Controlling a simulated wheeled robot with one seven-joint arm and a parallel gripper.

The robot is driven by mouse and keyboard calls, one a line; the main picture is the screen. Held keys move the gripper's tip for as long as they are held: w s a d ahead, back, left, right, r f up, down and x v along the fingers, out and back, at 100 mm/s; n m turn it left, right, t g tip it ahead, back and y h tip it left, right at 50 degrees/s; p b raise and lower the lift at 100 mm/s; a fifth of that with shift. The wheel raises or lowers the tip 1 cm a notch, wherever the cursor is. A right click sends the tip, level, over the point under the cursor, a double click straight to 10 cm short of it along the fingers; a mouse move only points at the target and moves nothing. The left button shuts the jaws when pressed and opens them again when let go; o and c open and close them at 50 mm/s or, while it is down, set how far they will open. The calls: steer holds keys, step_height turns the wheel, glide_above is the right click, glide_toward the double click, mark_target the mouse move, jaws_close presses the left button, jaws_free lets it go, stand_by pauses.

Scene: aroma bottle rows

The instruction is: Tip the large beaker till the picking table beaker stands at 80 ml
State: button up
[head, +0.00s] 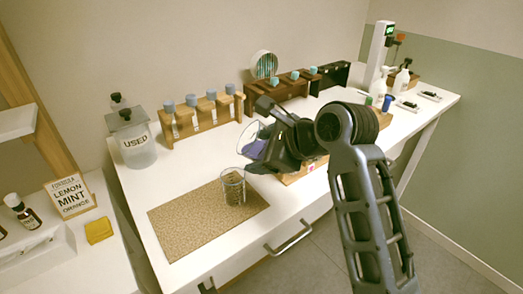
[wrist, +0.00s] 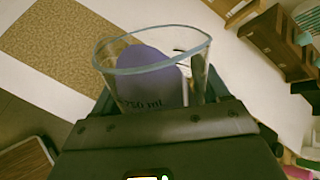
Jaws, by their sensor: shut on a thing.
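The large beaker (head: 247,138) is clear glass with purple liquid and tilts with its mouth toward the left. My gripper (head: 268,150) is shut on it and holds it above the table. In the wrist view the large beaker (wrist: 197,62) shows its rim, a "250 ml" mark and purple liquid slanting toward the rim. The picking table beaker (head: 233,187) is smaller clear glass and stands upright on the brown mat, below and slightly left of the large beaker. No purple shows in it; its level is too small to read. I see no stream between them.
The brown mat (head: 185,222) lies on the white table (head: 135,185); its left part is clear. A USED jar (head: 136,145) stands at the back left. Wooden racks with blue-topped bottles (head: 200,118) line the back.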

steer(key=shift+f+h+b, duration=0.15)
steer(key=shift+h+b, duration=0.15)
steer(key=shift+b, duration=0.15)
steer(key=shift+p, duration=0.9)
steer(key=shift+p, duration=0.65)
stand_by(1.2)
steer(key=shift+d+n+h+p, duration=0.1)
steer(key=shift+n+h+p, duration=0.2)
steer(key=shift+p, duration=1.3)
stand_by(1.9)
steer(key=shift+r+h, duration=0.3)
steer(key=shift+r, duration=0.05)
stand_by(0.9)
